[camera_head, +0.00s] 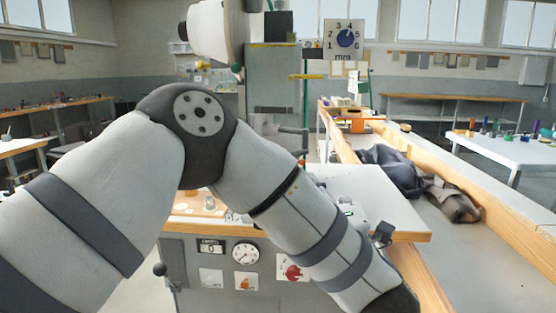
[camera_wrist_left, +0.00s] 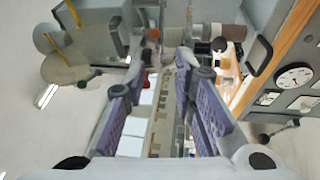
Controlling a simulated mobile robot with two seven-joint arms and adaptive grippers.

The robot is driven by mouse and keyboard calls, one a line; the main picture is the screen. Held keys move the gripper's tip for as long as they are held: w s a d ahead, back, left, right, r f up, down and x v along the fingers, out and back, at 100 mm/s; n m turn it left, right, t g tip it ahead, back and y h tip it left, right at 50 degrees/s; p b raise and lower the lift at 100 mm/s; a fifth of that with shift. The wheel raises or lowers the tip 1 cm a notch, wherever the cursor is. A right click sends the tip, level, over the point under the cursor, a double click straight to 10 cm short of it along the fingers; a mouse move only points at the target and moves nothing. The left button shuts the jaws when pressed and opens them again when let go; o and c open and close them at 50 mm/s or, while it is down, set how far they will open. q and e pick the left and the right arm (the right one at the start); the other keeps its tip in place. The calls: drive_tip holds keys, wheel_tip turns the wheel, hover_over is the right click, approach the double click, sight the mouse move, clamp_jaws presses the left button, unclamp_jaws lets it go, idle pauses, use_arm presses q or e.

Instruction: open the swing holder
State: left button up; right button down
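The press (camera_head: 190,250) stands in front of me with a panel, and my left arm crosses over it in the head view. I cannot make out the swing holder for certain; the arm covers much of the worktop. A small black fitting (camera_head: 383,234) shows at the worktop's right edge, but I cannot tell what it is. My left gripper (camera_wrist_left: 161,65) shows in the left wrist view, with two purple-padded fingers apart and nothing visible between them. Grey machine parts (camera_wrist_left: 100,35) lie beyond its fingertips. In the head view the left gripper is out of sight. My right gripper is not seen.
The panel has a round gauge (camera_head: 246,254), a red knob (camera_head: 292,272) and a black-knobbed lever (camera_head: 160,269). A numbered dial (camera_head: 345,39) stands above. A wooden-edged trough (camera_head: 470,265) holding dark cloth (camera_head: 410,180) runs along the right. A white table (camera_head: 500,148) stands farther right.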

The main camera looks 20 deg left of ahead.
use_arm(q)
drive_tip(key=shift+t+h, duration=0.5)
drive_tip(key=shift+h, duration=0.2)
drive_tip(key=x, duration=1)
drive_tip(key=shift+w+a+r, duration=0.15)
drive_tip(key=shift+r, duration=0.1)
clamp_jaws()
